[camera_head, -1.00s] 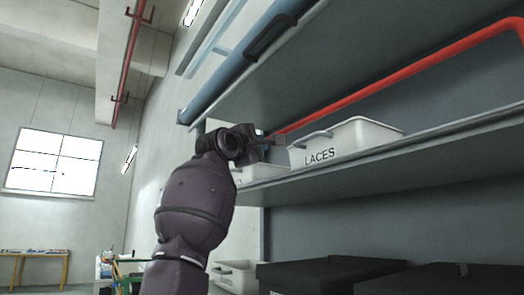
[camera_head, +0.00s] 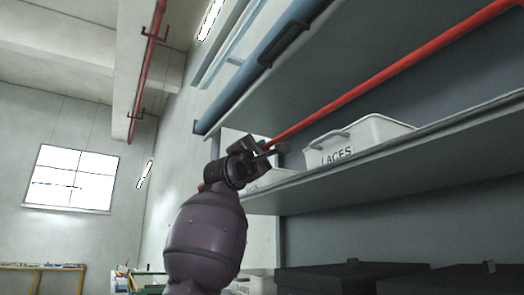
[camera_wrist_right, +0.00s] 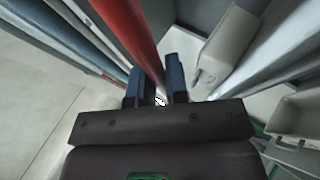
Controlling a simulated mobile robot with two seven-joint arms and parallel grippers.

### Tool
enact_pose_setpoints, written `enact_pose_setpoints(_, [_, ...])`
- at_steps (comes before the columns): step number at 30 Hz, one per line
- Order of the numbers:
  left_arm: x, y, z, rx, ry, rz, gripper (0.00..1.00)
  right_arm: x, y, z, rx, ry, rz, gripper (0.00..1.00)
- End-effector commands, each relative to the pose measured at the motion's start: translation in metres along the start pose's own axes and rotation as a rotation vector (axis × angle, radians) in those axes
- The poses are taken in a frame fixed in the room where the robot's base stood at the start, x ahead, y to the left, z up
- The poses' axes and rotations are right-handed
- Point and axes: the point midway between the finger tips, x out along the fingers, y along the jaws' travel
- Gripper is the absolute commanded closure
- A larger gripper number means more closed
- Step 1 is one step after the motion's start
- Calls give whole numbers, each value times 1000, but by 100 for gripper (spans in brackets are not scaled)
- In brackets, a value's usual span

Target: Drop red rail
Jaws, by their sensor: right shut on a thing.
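The red rail (camera_head: 385,76) is a long red bar in front of the shelves. In the head view it runs from my right gripper (camera_head: 272,151) up to the top right edge, where it leaves the picture. My right gripper is shut on its lower left end. In the right wrist view the rail (camera_wrist_right: 138,42) comes down from the top to between the blue fingers of the right gripper (camera_wrist_right: 157,88). The rail's far end is out of view. My left gripper is not in view.
A white bin marked LACES (camera_head: 360,141) stands on the shelf (camera_head: 420,143) just right of my right gripper. Another white bin (camera_head: 268,180) is partly hidden behind the gripper. A blue bar (camera_head: 262,66) runs along the upper shelf edge. Black boxes (camera_head: 350,277) sit below.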

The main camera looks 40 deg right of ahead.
Motion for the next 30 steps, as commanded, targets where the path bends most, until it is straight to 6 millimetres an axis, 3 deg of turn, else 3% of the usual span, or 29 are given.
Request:
enact_pose_setpoints(8, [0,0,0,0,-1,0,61,0,0,0,0,0,-2,100])
enact_pose_setpoints(9, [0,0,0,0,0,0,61,0,0,0,0,0,-2,81])
enact_pose_setpoints(13, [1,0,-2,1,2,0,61,0,0,0,0,0,-1,61])
enact_pose_setpoints(23, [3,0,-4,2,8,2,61,-2,0,0,1,0,-1,61])
enact_pose_setpoints(30, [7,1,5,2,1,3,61,-34,-2,-3,1,3,-1,61])
